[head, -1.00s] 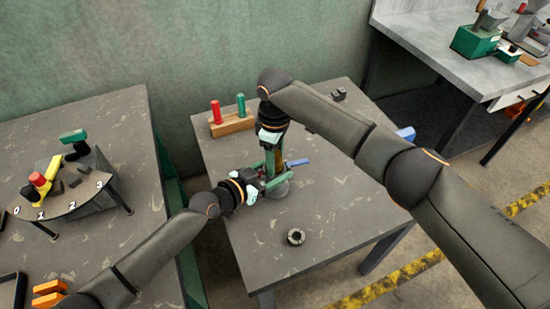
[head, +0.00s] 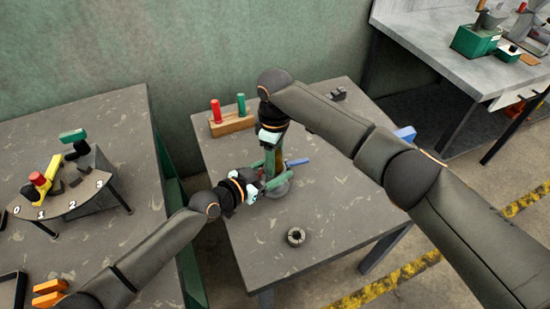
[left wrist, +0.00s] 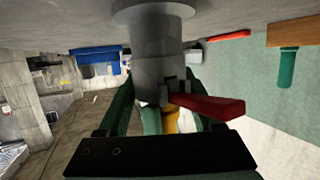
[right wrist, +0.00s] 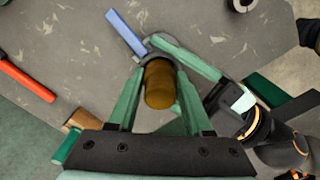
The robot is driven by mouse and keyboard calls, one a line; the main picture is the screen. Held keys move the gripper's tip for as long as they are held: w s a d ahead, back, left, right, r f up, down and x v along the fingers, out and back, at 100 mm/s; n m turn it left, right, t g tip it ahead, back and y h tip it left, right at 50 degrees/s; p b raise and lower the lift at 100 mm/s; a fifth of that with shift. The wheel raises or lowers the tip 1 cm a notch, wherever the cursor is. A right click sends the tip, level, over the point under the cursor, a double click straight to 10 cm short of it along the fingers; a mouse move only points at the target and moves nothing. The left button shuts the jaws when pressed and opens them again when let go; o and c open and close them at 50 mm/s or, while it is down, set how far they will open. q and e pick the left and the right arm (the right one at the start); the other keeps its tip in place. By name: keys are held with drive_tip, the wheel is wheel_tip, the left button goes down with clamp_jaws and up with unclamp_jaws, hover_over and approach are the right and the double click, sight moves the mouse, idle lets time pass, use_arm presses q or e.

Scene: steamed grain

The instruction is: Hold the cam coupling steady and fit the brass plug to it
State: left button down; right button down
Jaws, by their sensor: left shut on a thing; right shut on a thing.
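The grey cam coupling (left wrist: 150,60) stands on the table. Its blue lever (right wrist: 126,33) sticks out to one side, and a red lever (left wrist: 207,107) shows in the left wrist view. My left gripper (head: 266,184) is shut on the coupling from the side, low over the table. My right gripper (head: 275,158) points down from above and is shut on the brass plug (right wrist: 160,84). The plug is over the coupling's mouth, its brass also showing behind the red lever in the left wrist view (left wrist: 171,121). Whether it is inside the mouth is hidden.
A wooden block (head: 232,123) with a red peg and a green peg stands at the back. A dark ring (head: 296,236) lies near the table's front. Another red bar (right wrist: 25,80) shows in the right wrist view. A numbered stand (head: 75,190) is on the left table.

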drive_tip(key=shift+r, duration=0.15)
drive_tip(key=shift+c, duration=1.2)
unclamp_jaws()
wheel_tip(320, 180, up, 12)
use_arm(q)
unclamp_jaws()
